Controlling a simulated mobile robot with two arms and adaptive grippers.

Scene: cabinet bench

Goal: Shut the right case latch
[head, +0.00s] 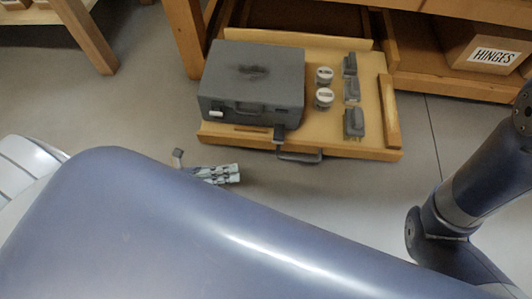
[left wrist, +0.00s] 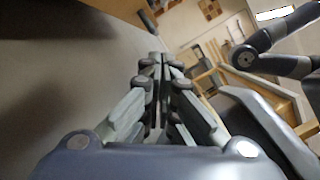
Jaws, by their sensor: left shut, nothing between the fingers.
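A closed grey case (head: 252,80) with a carry handle lies in the pulled-out wooden drawer in the head view. Its right latch (head: 280,132) is a dark tab sticking out from the case front at the right, seemingly open. A small pale part, perhaps the left latch (head: 216,114), sits at the left of the front. My left gripper (head: 236,173) is in front of the drawer, to the left of and nearer than the right latch, apart from it. Its fingers are together and empty in the left wrist view (left wrist: 160,60). My right gripper is out of view.
The drawer (head: 225,138) has a grey front handle (head: 299,157) just below the right latch. Two round white-topped containers (head: 324,86) and several grey blocks (head: 353,122) stand right of the case. A box marked HINGES (head: 488,55) is at right. The floor in front is clear.

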